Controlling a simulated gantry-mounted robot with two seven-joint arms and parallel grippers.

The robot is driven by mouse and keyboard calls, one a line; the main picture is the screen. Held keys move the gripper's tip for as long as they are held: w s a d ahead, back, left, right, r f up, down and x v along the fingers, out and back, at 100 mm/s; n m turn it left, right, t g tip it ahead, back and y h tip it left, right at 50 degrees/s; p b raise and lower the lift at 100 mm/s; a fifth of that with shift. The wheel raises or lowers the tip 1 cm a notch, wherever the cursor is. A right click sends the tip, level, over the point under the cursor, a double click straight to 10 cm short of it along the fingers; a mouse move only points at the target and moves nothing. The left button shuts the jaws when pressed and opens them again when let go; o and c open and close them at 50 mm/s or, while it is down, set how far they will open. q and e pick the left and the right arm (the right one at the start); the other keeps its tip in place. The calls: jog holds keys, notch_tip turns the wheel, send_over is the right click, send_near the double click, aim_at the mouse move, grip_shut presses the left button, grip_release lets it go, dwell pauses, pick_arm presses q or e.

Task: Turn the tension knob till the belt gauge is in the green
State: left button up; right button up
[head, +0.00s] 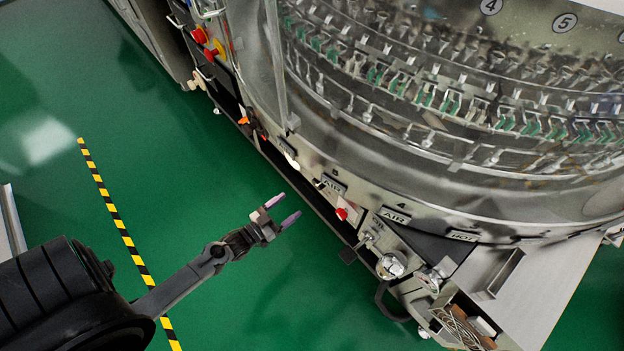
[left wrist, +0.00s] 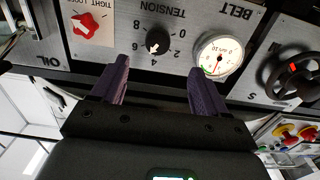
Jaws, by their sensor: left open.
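The black tension knob (left wrist: 157,42) sits on a grey panel in the left wrist view, which shows its labels upside down. Its white pointer mark lies on the lower side of the knob, toward the 4 and 6. The round white belt gauge (left wrist: 218,55) is to its right. A small green band shows on the lower left of its dial; the needle is too small to read surely. My left gripper (head: 289,206) is open and empty, in front of the machine. In the left wrist view its purple fingers (left wrist: 159,68) spread below the knob, apart from it. My right gripper is not in view.
A red knob (left wrist: 85,25) on a white plate is left of the tension knob. A black handwheel (left wrist: 290,75) is right of the gauge. Green floor (head: 200,200) with a striped line is clear.

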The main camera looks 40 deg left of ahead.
aim_at(316, 186)
pick_arm(q)
jog(key=w+b, duration=0.1)
jog(key=w, duration=0.2)
jog(key=w+d+b, duration=0.1)
jog(key=w, duration=0.2)
jog(key=w+b, duration=0.2)
jog(key=w, duration=0.1)
jog(key=shift+w+d+r, duration=0.15)
jog(key=shift+w+d, duration=0.15)
jog(key=shift+w, duration=0.1)
jog(key=shift+w+r, duration=0.1)
jog(key=shift+w, duration=0.45)
